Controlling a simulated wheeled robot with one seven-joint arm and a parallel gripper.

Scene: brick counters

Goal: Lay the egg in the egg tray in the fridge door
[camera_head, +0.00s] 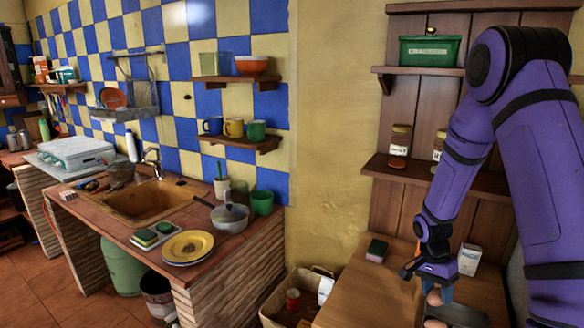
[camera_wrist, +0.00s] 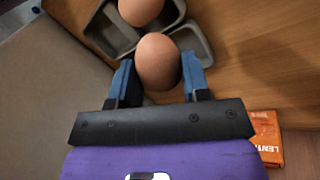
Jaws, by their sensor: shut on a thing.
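My gripper (camera_wrist: 158,70) is shut on a brown egg (camera_wrist: 157,62), with one blue finger on each side of it. In the head view my gripper (camera_head: 439,292) points down over the wooden table at the lower right, and the held egg (camera_head: 433,298) shows between its fingers. A grey tray with hollows (camera_wrist: 198,44) lies just beyond the held egg; its dark rim also shows in the head view (camera_head: 462,316). A second brown egg (camera_wrist: 140,9) sits in the tray. I cannot tell whether the held egg touches the tray. No fridge or fridge door shows.
An orange box (camera_wrist: 266,138) lies right of my gripper in the wrist view. A white carton (camera_head: 469,259) and a green sponge (camera_head: 377,250) stand on the wooden table (camera_head: 368,295). Shelves with jars (camera_head: 401,140) rise behind. A crate (camera_head: 275,316) sits left of the table.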

